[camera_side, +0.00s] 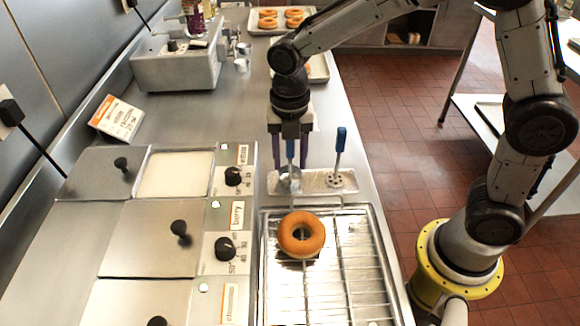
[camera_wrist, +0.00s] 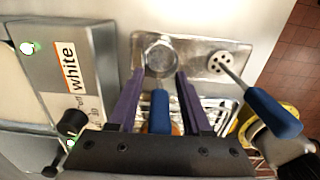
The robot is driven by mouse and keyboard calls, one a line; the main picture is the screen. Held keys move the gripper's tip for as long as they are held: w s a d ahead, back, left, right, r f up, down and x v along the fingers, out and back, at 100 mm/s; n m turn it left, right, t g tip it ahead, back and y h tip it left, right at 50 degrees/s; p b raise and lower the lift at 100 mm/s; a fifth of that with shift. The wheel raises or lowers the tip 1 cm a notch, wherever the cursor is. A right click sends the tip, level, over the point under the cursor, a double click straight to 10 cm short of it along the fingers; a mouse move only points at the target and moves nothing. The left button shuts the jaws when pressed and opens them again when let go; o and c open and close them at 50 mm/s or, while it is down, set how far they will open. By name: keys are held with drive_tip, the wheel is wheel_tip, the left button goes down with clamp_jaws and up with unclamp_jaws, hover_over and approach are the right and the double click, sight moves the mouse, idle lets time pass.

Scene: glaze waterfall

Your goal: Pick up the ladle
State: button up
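The ladle stands upright on the steel rest tray (camera_side: 313,184), its blue handle (camera_side: 290,149) pointing up and its round metal bowl (camera_side: 289,180) at the bottom. My gripper (camera_side: 290,165) points down above it, with a purple finger on each side of the handle. In the wrist view the fingers (camera_wrist: 160,74) are apart, with gaps beside the blue handle (camera_wrist: 159,110); the bowl (camera_wrist: 160,56) shows beyond the fingertips. My gripper is open and not closed on the ladle.
A second blue-handled tool with a perforated head (camera_side: 334,180) stands to the right on the same tray. A doughnut (camera_side: 301,234) lies on the wire rack (camera_side: 345,270) in front. Glaze wells with lids and knobs (camera_side: 180,228) are at left.

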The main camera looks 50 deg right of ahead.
clamp_jaws()
idle(1.2)
